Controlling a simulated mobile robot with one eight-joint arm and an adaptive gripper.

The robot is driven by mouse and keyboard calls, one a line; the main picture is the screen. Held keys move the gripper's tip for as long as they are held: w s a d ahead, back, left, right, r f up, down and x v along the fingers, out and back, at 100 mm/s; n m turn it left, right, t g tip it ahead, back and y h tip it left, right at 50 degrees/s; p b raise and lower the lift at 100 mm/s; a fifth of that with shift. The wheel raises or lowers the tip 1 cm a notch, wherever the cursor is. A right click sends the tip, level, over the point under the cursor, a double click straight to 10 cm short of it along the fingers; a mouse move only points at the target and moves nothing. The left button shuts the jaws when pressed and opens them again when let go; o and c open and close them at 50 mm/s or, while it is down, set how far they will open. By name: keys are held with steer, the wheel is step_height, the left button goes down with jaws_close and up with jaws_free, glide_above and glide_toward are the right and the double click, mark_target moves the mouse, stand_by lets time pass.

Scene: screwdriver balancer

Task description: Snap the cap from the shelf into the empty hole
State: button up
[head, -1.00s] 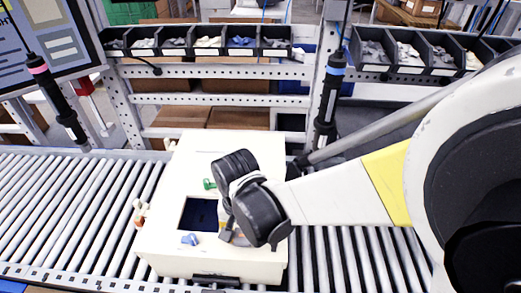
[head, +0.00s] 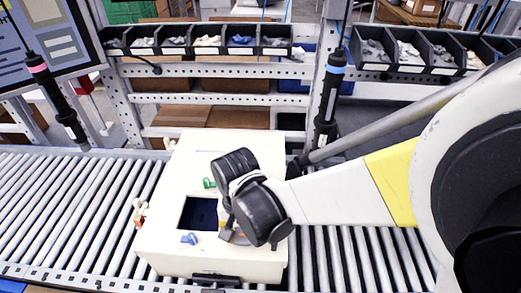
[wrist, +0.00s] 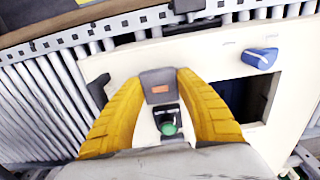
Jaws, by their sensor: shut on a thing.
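My gripper (wrist: 160,78) has its yellow fingers closed on a small grey piece (wrist: 158,88) with an orange patch, which I take to be the cap. It is over the cream-white box (head: 160,245), right of the box's square dark opening in the head view. A blue knob (head: 189,239) sits by the opening; it also shows in the wrist view (wrist: 260,58). A green part (head: 209,183) sits on the box top. A green spot (wrist: 168,128) shows between my fingers. I cannot pick out the empty hole; my gripper and arm hide part of the box top.
The box stands on a roller conveyor (head: 60,210). Behind it is a shelf of black bins (head: 207,42) with small parts; more bins (head: 405,55) stand at right. Two tools hang left (head: 60,105) and right (head: 327,100) of the box. Small pale figures (head: 140,212) are at its left edge.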

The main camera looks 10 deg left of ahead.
steer(key=shift+s+f+b, duration=0.1)
steer(key=shift+f+b, duration=0.65)
steer(key=shift+f, duration=0.1)
stand_by(1.3)
steer(key=shift+d, duration=0.1)
steer(key=shift+c, duration=0.4)
steer(key=shift+f, duration=0.1)
steer(key=shift+c, duration=1)
steer(key=shift+f+b, duration=0.2)
steer(key=shift+b, duration=0.15)
steer(key=shift+r, duration=0.1)
steer(key=shift+a+h+b, duration=0.2)
steer(key=shift+h+b, duration=0.1)
stand_by(0.3)
steer(key=shift+d+f+b, duration=0.15)
steer(key=shift+f+b, duration=0.2)
stand_by(1.0)
steer(key=o, duration=1.6)
